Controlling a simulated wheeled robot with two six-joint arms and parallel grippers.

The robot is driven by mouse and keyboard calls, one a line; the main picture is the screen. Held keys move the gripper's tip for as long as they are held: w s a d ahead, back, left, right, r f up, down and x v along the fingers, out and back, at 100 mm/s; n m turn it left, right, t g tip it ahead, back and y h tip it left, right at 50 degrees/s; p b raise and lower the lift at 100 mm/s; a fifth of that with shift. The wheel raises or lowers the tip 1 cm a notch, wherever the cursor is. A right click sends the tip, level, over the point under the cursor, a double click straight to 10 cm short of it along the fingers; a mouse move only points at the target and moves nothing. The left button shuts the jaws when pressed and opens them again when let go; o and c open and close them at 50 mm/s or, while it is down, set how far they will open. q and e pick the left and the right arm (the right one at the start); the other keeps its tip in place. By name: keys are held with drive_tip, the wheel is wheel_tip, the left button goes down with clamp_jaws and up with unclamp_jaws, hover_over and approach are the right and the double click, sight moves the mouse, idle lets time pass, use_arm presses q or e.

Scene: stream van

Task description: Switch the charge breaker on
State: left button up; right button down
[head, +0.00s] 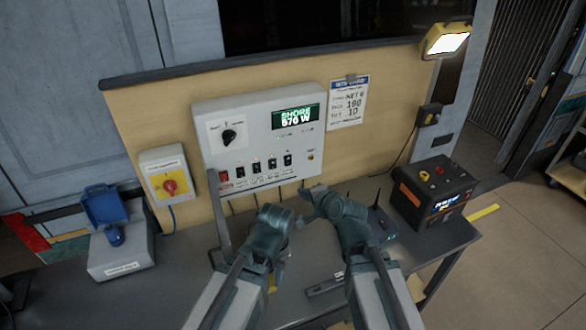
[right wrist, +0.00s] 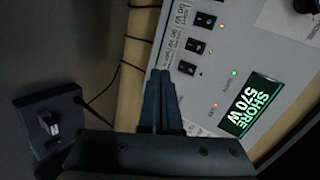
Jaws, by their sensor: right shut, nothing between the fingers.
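A grey control panel (head: 262,130) on the tan board has a lit display (head: 296,116) reading SHORE 570 W. A row of small black breakers (head: 272,164) runs along its lower part; their labels are too small to read, so I cannot tell which is the charge breaker. My right gripper (head: 306,190) is shut and empty, just below the panel's lower right part. In the right wrist view its fingertips (right wrist: 160,76) lie beside the end breaker (right wrist: 187,68), over the label strip; contact is unclear. My left arm is left of it; its fingertips are unclear.
A rotary knob (head: 229,137) and a red switch (head: 224,176) are also on the panel. A router with antennas (head: 382,222) and a black-and-orange battery box (head: 434,190) stand right on the bench.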

drive_tip(key=shift+w+d+r+m+t, duration=0.4)
drive_tip(key=shift+w+d+r+m, duration=0.05)
drive_tip(key=shift+r+m, duration=0.15)
drive_tip(key=shift+w+d+r+m+t, duration=0.4)
drive_tip(key=shift+w+r+m, duration=0.05)
drive_tip(key=shift+r+m, duration=0.15)
drive_tip(key=shift+f, duration=0.1)
drive_tip(key=b, duration=0.4)
approach(289, 165)
drive_tip(key=f+x, duration=0.1)
drive_tip(key=x, duration=0.4)
drive_tip(key=shift+w+a+r, duration=0.15)
drive_tip(key=shift+w+a, duration=0.15)
drive_tip(key=shift+w, duration=0.3)
